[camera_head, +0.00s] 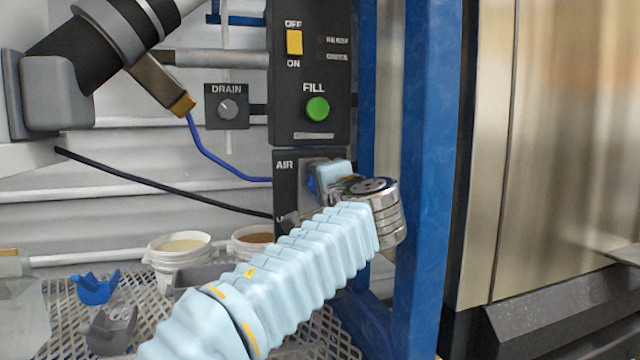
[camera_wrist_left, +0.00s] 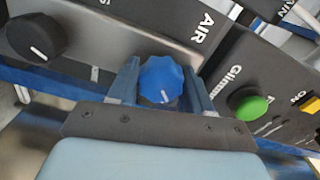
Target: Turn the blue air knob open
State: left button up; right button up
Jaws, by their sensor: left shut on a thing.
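The blue air knob (camera_wrist_left: 161,78) sits on the grey panel face beside the AIR label. It has a lobed rim, and its white pointer line points toward the bottom of the left wrist view. My left gripper (camera_wrist_left: 161,88) has one finger on each side of the knob and is shut on it. In the head view my left arm reaches up from the bottom, and its gripper (camera_head: 322,180) is at the AIR panel (camera_head: 285,180). There the gripper and wrist hide most of the knob. My right gripper is not in view.
A black knob (camera_wrist_left: 36,38) is on the same panel. Above are the green FILL button (camera_head: 317,108), yellow OFF/ON switch (camera_head: 294,42) and DRAIN knob (camera_head: 228,109). A blue post (camera_head: 430,150) stands close right of my wrist. White tubs (camera_head: 165,262) stand on the mesh shelf.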

pick_arm(q)
jog(key=o, duration=1)
jog(key=shift+d, duration=0.1)
jog(key=shift+o, duration=0.2)
jog(key=shift+s, duration=0.1)
jog(key=v, duration=1.3)
jog(key=shift+s, duration=0.25)
jog(key=shift+d, duration=0.15)
